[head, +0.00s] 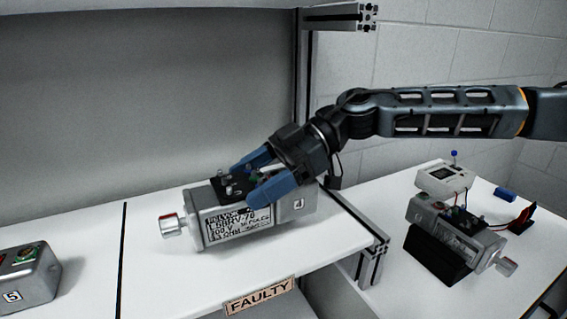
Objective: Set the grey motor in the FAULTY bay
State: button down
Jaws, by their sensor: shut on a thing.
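The grey motor (222,222) lies on its side on the white shelf, with its silver shaft pointing left. Its front carries a printed label, and a small "4" tag sits near its right end. The FAULTY sign (259,295) is fixed to the shelf's front edge below the motor. My gripper (252,181) reaches in from the right, its blue fingers shut on the black connector block on top of the motor. The motor appears to rest on the shelf surface of the FAULTY bay (150,270), right of a black divider line. The motor's far side is hidden.
Another grey unit marked "5" (30,282) stands left of the divider line (122,260). A second motor (450,228) sits on a black cradle on the right-hand table, with a meter (445,179) and wires. A metal shelf post (303,80) rises behind my gripper.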

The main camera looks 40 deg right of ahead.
jog(key=shift+w+a+f, duration=0.4)
jog(key=shift+w+a, duration=0.1)
jog(key=shift+a, duration=0.15)
jog(key=shift+f+p, duration=0.3)
jog(key=shift+f, duration=1.65)
grip_release()
jog(key=shift+f, duration=0.15)
jog(key=shift+d, duration=0.1)
jog(key=b+v, duration=0.1)
jog(key=v, duration=1)
jog(key=shift+s+d+r, duration=0.15)
jog(key=shift+d+r, duration=0.1)
jog(key=shift+d, duration=0.15)
